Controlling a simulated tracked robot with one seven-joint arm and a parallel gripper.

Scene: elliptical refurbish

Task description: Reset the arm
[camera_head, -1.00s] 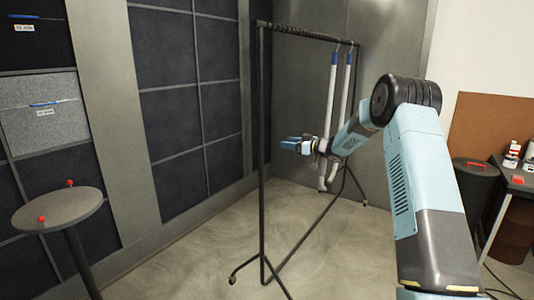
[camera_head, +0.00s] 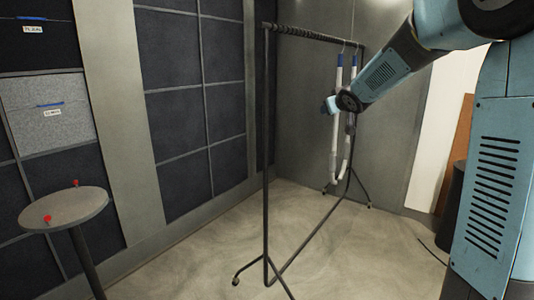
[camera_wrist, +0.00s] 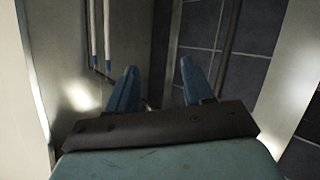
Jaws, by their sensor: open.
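My arm (camera_head: 495,190) reaches from the right side of the head view toward the clothes rack (camera_head: 266,150). My gripper (camera_wrist: 157,64) shows in the wrist view with its two blue fingers spread apart and nothing between them. In the head view the arm's end overlaps the hanging tubes, so I cannot tell there whether it touches them. The white and blue tubes (camera_head: 339,76) hang from the rack's top bar. They also show in the upper left of the wrist view (camera_wrist: 96,35), apart from the fingers.
A round table (camera_head: 63,208) with two small red-topped things stands at the left. Dark wall panels (camera_head: 180,125) line the left wall, with a grey one (camera_head: 46,125) among them. A dark bin (camera_head: 452,205) is partly hidden behind my arm. The floor around the rack is clear.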

